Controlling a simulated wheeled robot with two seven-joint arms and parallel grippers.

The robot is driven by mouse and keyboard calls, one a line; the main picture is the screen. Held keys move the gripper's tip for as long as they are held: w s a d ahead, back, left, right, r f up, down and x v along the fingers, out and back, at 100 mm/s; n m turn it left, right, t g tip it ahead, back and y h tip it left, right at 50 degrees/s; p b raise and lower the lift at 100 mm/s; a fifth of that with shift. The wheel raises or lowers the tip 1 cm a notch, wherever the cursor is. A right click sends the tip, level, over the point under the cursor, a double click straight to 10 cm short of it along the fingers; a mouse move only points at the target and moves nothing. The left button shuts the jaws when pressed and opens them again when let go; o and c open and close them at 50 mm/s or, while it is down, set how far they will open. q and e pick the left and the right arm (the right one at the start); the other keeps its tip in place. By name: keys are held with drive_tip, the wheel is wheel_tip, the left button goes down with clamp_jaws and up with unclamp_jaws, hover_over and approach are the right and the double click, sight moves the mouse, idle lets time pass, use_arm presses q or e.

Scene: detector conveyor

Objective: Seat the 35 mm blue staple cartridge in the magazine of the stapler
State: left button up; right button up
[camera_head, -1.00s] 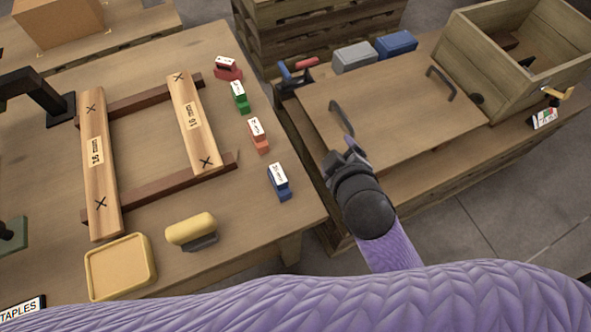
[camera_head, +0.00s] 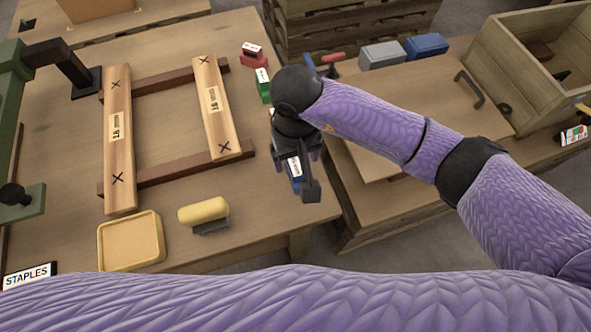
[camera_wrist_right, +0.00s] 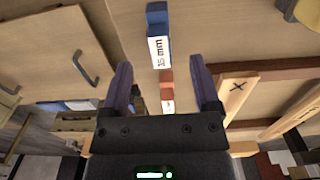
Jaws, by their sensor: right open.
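The blue cartridge (camera_head: 296,183) lies near the right edge of the left table, partly hidden by my right gripper. My left gripper is not in view.
A red cartridge (camera_head: 253,53) and a green one (camera_head: 263,85) stand in the same row; an orange one (camera_wrist_right: 166,85) shows in the wrist view. A wooden frame (camera_head: 119,140), a yellow tray (camera_head: 130,267) and a yellow-topped block (camera_head: 203,210) share the table.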

sight(295, 165)
drive_tip(key=f, duration=0.2)
drive_tip(key=f+b, duration=0.1)
drive_tip(key=f, duration=0.1)
drive_tip(key=w+f, duration=0.1)
drive_tip(key=shift+f, duration=0.4)
drive_tip(key=shift+a+r, duration=0.1)
clamp_jaws()
